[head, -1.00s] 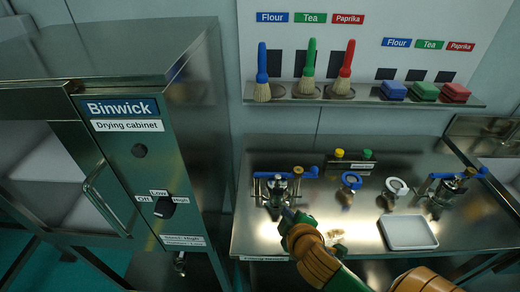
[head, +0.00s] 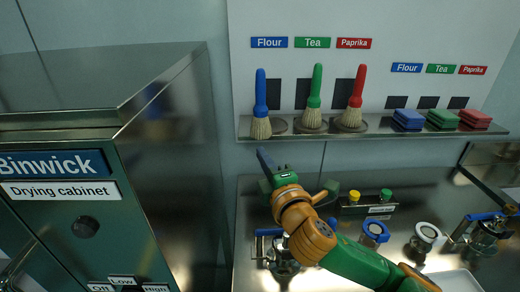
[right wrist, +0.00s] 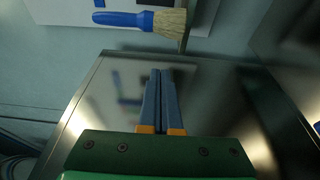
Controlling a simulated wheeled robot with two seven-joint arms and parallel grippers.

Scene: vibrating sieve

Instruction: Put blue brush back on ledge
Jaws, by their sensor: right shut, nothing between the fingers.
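The blue brush (head: 260,104) stands upright, bristles down, on the ledge (head: 350,132) under the blue Flour label (head: 269,42). It also shows in the right wrist view (right wrist: 130,19), near the top, lying sideways in that picture. My right gripper (head: 262,158) is shut and empty, just below the ledge and below the blue brush, apart from it. Its closed fingers also show in the right wrist view (right wrist: 161,90). My left gripper is not in view.
A green brush (head: 314,92) and a red brush (head: 356,95) stand to the right on the ledge, then blue, green and red blocks (head: 442,118). The Binwick drying cabinet (head: 60,175) fills the left. Sieve parts (head: 375,232) stand on the steel bench below.

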